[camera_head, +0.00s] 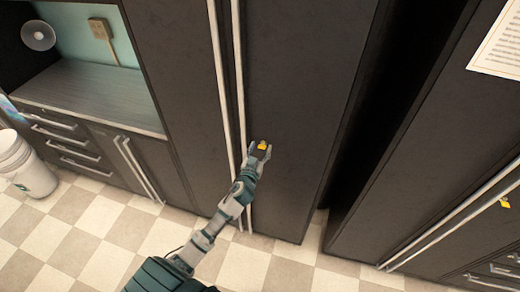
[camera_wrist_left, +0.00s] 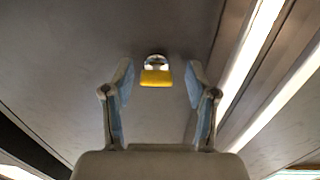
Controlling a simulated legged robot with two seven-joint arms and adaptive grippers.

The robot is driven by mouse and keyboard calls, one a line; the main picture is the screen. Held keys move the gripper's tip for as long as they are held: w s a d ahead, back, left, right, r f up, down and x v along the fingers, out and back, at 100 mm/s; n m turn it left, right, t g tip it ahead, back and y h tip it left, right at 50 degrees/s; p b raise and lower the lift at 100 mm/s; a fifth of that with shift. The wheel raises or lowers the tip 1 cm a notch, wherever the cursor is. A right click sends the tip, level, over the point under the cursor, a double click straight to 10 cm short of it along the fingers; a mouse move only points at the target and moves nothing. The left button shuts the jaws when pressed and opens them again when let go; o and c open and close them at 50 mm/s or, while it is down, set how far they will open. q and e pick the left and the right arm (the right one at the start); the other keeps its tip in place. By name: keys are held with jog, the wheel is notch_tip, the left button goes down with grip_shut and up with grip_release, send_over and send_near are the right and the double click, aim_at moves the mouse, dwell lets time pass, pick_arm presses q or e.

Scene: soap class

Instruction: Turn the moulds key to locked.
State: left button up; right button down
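A yellow key (camera_head: 262,145) sits in a round metal lock on the dark door of a tall cabinet (camera_head: 300,60). The key shows larger in the left wrist view (camera_wrist_left: 156,77), with its flat yellow head lying across the picture and the silver lock (camera_wrist_left: 156,61) just behind it. My left gripper (camera_head: 259,150) is at the key in the head view. In the left wrist view its two fingers (camera_wrist_left: 159,85) stand apart on either side of the key, with a gap on both sides. My right gripper is not in view.
Long pale handles (camera_head: 238,90) run down the cabinet just left of the key. Another yellow key (camera_head: 504,202) is on the dark cabinet at the right. A white bucket (camera_head: 30,170) stands on the checkered floor at the left.

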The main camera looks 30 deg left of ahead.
pick_arm(q)
jog(key=shift+d, duration=0.2)
jog(key=c, duration=0.8)
jog(key=shift+r, duration=0.1)
grip_shut()
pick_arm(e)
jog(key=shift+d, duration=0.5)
